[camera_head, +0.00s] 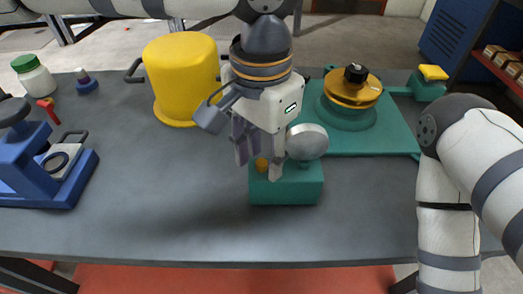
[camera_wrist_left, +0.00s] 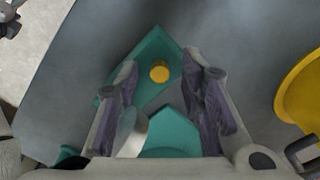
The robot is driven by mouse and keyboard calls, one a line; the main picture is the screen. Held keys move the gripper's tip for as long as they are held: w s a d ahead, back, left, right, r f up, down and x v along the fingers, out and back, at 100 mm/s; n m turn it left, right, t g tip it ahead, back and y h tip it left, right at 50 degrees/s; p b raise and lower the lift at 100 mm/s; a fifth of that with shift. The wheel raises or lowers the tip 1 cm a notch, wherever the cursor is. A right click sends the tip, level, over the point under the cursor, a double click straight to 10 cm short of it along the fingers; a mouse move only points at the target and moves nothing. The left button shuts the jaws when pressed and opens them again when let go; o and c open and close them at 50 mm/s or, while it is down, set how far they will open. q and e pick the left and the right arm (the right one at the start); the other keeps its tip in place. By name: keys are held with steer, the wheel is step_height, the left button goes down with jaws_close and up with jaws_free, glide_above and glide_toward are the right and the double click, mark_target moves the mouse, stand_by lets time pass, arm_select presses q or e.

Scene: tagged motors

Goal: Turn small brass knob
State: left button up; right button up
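The small brass knob (camera_head: 262,164) sits on a teal block (camera_head: 285,192) near the middle of the table. It also shows in the left wrist view (camera_wrist_left: 160,71) as a round yellow disc. My left gripper (camera_head: 257,167) is open, pointing down over the block, with its fingers apart. In the left wrist view, the knob appears in the gap between the two fingers, with nothing held. Whether the fingers are down at the knob's height I cannot tell. One finger partly covers the block in the head view. My right gripper is out of view.
A round silver disc (camera_head: 307,141) stands close to the right finger. Behind is a teal plate (camera_head: 385,133) with a larger brass wheel (camera_head: 352,90). A yellow pot (camera_head: 181,80) stands left of the gripper. Blue equipment (camera_head: 40,170) is far left. The front table area is clear.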

arm_select(q)
jaws_close()
steer(key=shift+r, duration=0.1)
